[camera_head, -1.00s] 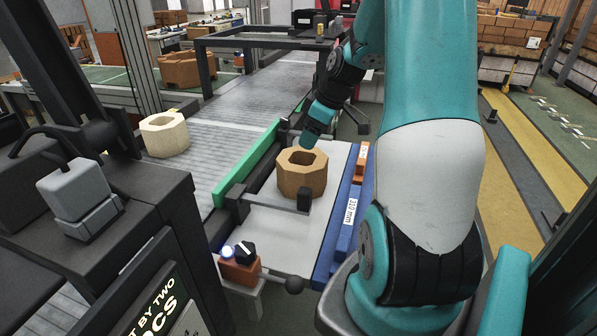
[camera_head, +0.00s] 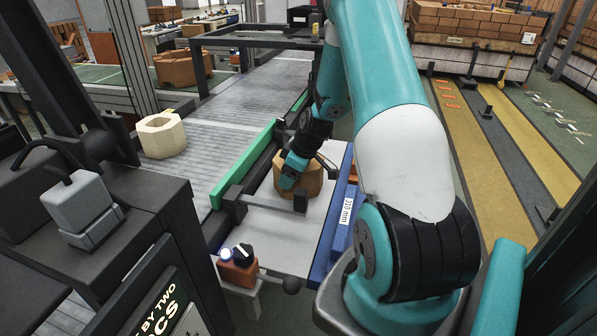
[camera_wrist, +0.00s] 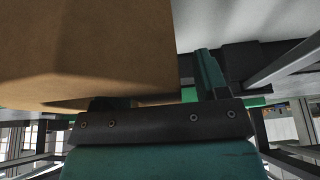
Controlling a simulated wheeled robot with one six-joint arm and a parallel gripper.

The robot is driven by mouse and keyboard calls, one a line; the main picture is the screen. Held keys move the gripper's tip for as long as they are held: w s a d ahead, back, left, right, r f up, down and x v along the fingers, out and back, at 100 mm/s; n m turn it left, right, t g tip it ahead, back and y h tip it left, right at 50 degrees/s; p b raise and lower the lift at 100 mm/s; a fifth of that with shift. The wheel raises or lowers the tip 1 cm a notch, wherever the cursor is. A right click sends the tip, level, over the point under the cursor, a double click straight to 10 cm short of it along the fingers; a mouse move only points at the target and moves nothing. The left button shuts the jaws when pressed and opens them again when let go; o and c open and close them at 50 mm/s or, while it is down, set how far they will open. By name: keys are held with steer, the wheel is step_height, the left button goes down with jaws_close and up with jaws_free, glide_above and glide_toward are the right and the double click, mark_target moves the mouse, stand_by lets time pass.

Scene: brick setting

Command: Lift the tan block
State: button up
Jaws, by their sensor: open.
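The tan block (camera_head: 313,178), a faceted ring, stands upright on the pale plate (camera_head: 270,235) of the fixture. In the head view my wrist covers its left and upper part, and my fingertips are hidden. In the wrist view the block (camera_wrist: 85,45) fills the upper left, very close. My gripper (camera_wrist: 155,108) shows there at the bottom. Its right finger stands beside the block with a gap; the left finger is mostly hidden behind it. My gripper is open and holds nothing. I cannot tell whether a finger touches the block.
A green rail (camera_head: 245,165) lines the plate's left side and a blue rail (camera_head: 345,225) its right. A dark stop bar (camera_head: 300,203) is just in front of the block. A cream ring block (camera_head: 161,136) sits on the roller conveyor (camera_head: 205,150) at left.

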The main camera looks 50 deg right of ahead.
jaws_close()
steer(key=shift+w+r, duration=0.1)
stand_by(0.4)
